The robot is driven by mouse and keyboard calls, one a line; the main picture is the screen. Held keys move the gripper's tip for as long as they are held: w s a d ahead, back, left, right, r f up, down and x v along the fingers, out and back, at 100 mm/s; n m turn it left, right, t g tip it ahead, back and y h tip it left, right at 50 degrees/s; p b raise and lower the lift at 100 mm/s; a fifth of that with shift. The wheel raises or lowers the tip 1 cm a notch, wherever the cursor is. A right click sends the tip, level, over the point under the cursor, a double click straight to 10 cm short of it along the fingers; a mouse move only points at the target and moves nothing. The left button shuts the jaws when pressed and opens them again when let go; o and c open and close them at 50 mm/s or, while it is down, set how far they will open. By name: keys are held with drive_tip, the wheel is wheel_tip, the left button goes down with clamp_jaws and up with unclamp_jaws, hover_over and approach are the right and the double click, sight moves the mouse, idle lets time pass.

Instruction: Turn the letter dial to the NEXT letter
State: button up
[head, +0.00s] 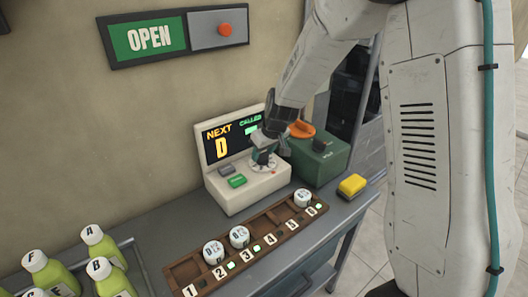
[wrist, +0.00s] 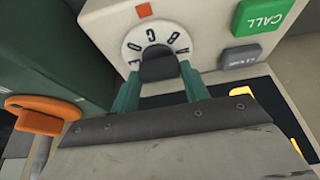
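The console (head: 245,172) stands on the bench. Its screen (head: 222,142) reads NEXT with a large "D"; the CALLED part shows a green patch I cannot read. The letter dial (wrist: 160,36) is a white disc with black letters and a dark knob (wrist: 158,66). An orange mark (wrist: 144,10) sits on the console at the disc's rim; the letter nearest it is hard to read. My gripper (wrist: 160,76) has its two green fingers on either side of the knob, seemingly touching both sides. In the head view my gripper (head: 265,157) is over the console and hides most of the dial.
A green CALL button (wrist: 262,14) and a grey button (wrist: 240,55) are beside the dial. A green box with an orange handle (head: 301,129) stands right of the console. A numbered wooden rack (head: 262,228) with white-lidded pieces lies in front. A yellow block (head: 352,185) sits right; bottles (head: 105,250) stand left.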

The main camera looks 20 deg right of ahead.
sight(261, 169)
drive_tip(key=m+h, duration=0.1)
drive_tip(key=m, duration=0.3)
drive_tip(key=shift+a+h, duration=0.15)
drive_tip(key=shift+h, duration=0.25)
drive_tip(key=shift+m+h, duration=0.7)
drive_tip(key=shift+m, duration=1.6)
drive_tip(key=shift+a, duration=0.1)
drive_tip(key=o, duration=1)
drive_tip(key=v, duration=0.7)
drive_tip(key=shift+a+r, duration=0.1)
drive_tip(key=shift+r, duration=0.25)
